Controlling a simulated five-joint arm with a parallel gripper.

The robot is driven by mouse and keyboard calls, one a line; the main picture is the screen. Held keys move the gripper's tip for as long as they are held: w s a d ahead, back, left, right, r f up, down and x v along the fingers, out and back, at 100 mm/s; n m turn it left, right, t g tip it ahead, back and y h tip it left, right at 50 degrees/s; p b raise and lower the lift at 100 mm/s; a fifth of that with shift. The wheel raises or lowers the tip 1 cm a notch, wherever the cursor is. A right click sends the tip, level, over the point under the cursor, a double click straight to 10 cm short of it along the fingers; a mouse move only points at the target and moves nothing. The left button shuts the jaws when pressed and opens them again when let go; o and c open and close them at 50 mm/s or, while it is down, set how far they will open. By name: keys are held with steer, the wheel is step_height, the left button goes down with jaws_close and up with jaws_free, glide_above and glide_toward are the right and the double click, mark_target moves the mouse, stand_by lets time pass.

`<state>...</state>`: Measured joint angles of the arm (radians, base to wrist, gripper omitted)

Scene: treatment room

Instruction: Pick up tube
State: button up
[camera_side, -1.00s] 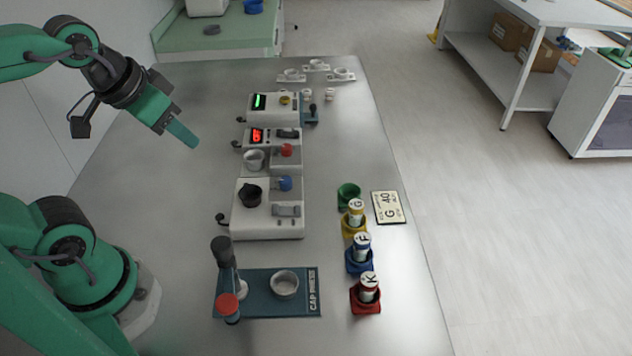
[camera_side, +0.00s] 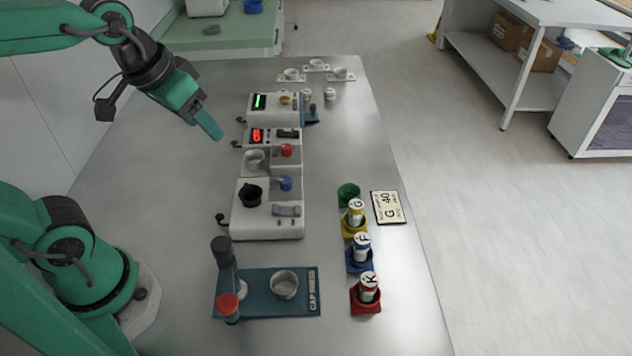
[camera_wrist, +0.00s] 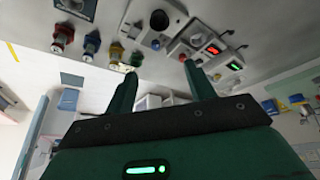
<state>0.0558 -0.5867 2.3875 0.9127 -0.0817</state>
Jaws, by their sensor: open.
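Three white-labelled tubes stand upright in coloured holders at the table's right side in the side view: tube G (camera_side: 355,208) in a yellow holder (camera_side: 354,230), tube F (camera_side: 361,244) in a blue holder (camera_side: 359,266), and tube K (camera_side: 368,284) in a red holder (camera_side: 366,304). A green holder (camera_side: 348,192) behind them looks empty. My gripper (camera_side: 214,132) is above the table at the upper left, far from the tubes. In the wrist view my gripper (camera_wrist: 162,85) has its two fingers apart with nothing between them.
A teal cap-press board (camera_side: 262,304) with a cup stands at the table's front. Several white devices (camera_side: 268,222) with knobs and displays line the middle. A card reading "G 40" (camera_side: 388,207) lies right of the holders. Small white cups on mounts (camera_side: 316,66) sit at the back.

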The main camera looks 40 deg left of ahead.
steer(key=w+d+g, duration=0.2)
steer(key=w+d, duration=0.2)
steer(key=w, duration=0.3)
steer(key=n+g, duration=0.2)
steer(key=g, duration=0.1)
glide_above(357, 203)
step_height(357, 203, down, 14)
steer(key=shift+s+a+f, duration=0.1)
steer(key=shift+d+f, duration=0.25)
steer(key=shift+f, duration=0.1)
steer(key=shift+f, duration=1.2)
steer(key=shift+f, duration=0.1)
steer(key=shift+a+f, duration=0.15)
steer(key=shift+f, duration=2.35)
